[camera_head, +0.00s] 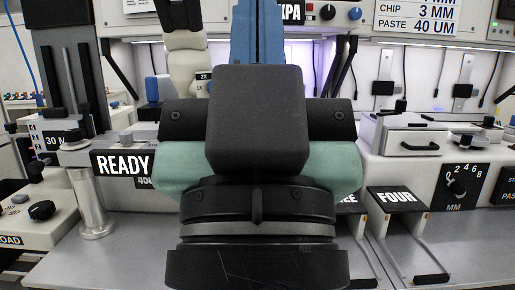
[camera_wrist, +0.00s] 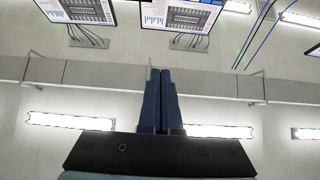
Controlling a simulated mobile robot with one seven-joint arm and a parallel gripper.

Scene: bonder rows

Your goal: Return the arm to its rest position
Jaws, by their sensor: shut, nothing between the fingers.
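My gripper (camera_wrist: 160,72) shows in the wrist view with its two blue fingers side by side, shut and empty. The fingers point up the picture toward a pale wall and ceiling area with lights. In the head view my arm stands upright in the middle, close to the camera, and blocks much of the bench. The blue part of my gripper (camera_head: 258,35) rises at the top of that view, and its tips are cut off or hidden. Nothing is held.
Behind my arm is a grey bench (camera_head: 120,262) with a READY sign (camera_head: 121,165), a FOUR sign (camera_head: 397,199) and a dial (camera_head: 457,187). A drawer unit (camera_head: 412,140) stands at the right. Screens (camera_wrist: 180,14) hang in the wrist view. Nothing touches my fingers.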

